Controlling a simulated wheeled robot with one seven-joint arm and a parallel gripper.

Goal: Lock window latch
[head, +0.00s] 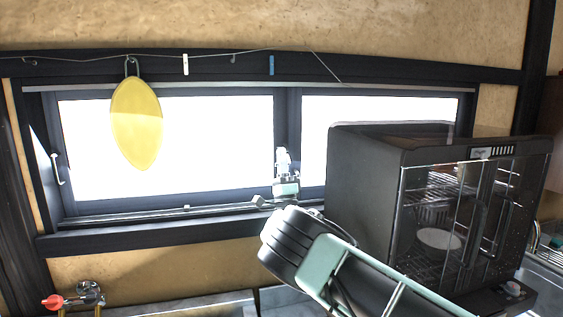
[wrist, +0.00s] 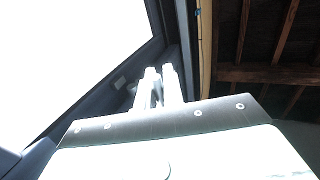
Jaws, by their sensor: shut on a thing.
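The window (head: 166,205) has a dark frame with two bright panes, and a dark upright stands between them. My gripper (head: 283,156) is at this upright, with its fingers pointing up. In the wrist view my gripper (wrist: 158,73) has its two pale fingers close together against the dark window frame (wrist: 88,108), closed on a small part between them. This appears to be the window latch, mostly hidden by the fingers. Whether it is locked cannot be told.
A black oven-like cabinet (head: 365,185) with glass doors stands right of my arm, close to it. A yellow oval item (head: 136,125) hangs before the left pane. A white handle (head: 58,168) is at the window's left side. A tap (head: 88,293) is at lower left.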

